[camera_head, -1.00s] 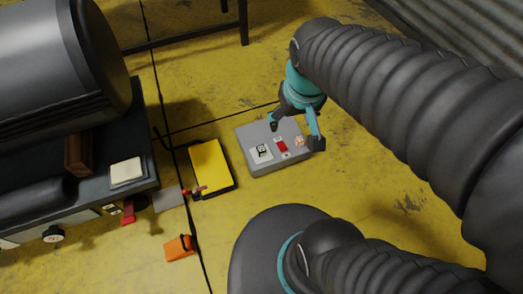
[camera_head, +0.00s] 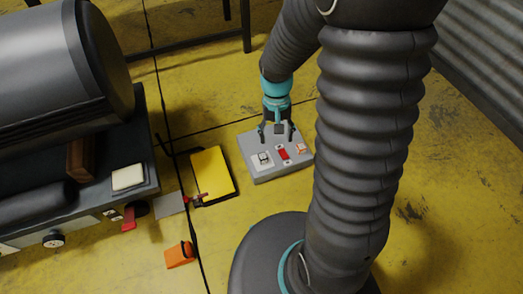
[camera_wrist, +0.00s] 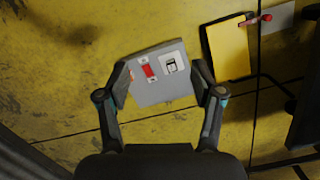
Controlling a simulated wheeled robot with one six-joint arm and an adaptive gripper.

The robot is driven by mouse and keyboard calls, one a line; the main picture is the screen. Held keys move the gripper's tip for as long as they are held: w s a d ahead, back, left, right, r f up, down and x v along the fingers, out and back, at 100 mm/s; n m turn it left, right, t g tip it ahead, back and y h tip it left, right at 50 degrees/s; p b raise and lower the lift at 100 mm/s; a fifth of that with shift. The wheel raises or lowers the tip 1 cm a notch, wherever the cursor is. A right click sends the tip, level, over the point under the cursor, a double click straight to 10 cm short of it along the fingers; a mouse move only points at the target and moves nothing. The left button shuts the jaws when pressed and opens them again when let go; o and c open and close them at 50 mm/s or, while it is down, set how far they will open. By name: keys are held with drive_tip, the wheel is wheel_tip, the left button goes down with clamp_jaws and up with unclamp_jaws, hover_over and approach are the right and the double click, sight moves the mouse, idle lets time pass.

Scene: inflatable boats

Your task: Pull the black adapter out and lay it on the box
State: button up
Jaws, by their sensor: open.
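A grey box (camera_head: 262,174) lies on the yellow floor; it also shows in the wrist view (camera_wrist: 163,93). Its top carries a pale square plate (camera_head: 256,168) with a small dark-edged piece (camera_head: 264,158), a red piece (camera_head: 283,153) and a small orange-and-white piece (camera_head: 302,148). The dark-edged piece (camera_wrist: 171,66) may be the black adapter; it is too small to tell. My gripper (camera_head: 277,133) is open and empty at the far edge of the box. In the wrist view its fingers (camera_wrist: 163,75) are spread on either side of the box top, apparently above it.
A yellow panel with a dark edge (camera_head: 212,172) lies left of the box. A dark bench (camera_head: 80,210) with a large grey cylinder (camera_head: 60,60) stands farther left. An orange object (camera_head: 179,254) lies near its front. The floor right of the box is clear.

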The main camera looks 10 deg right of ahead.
drive_tip(key=w+f+m+g, duration=0.1)
drive_tip(key=w+f+m, duration=0.3)
drive_tip(key=f, duration=0.8)
drive_tip(key=w+f+m, duration=0.3)
drive_tip(key=f, duration=0.9)
drive_tip(key=m+t, duration=0.2)
drive_tip(key=m, duration=0.3)
hover_over(263, 156)
drive_tip(key=s, duration=0.1)
wheel_tip(263, 156, down, 2)
drive_tip(key=shift+f, duration=0.2)
drive_tip(key=shift+w+m, duration=0.3)
drive_tip(key=shift+m, duration=0.1)
drive_tip(key=shift+w+m+t, duration=0.25)
drive_tip(key=shift+m+t, duration=0.05)
drive_tip(key=shift+m, duration=0.5)
drive_tip(key=shift+f+b, duration=2.9)
drive_tip(key=shift+f, duration=1.6)
drive_tip(key=shift+b, duration=0.3)
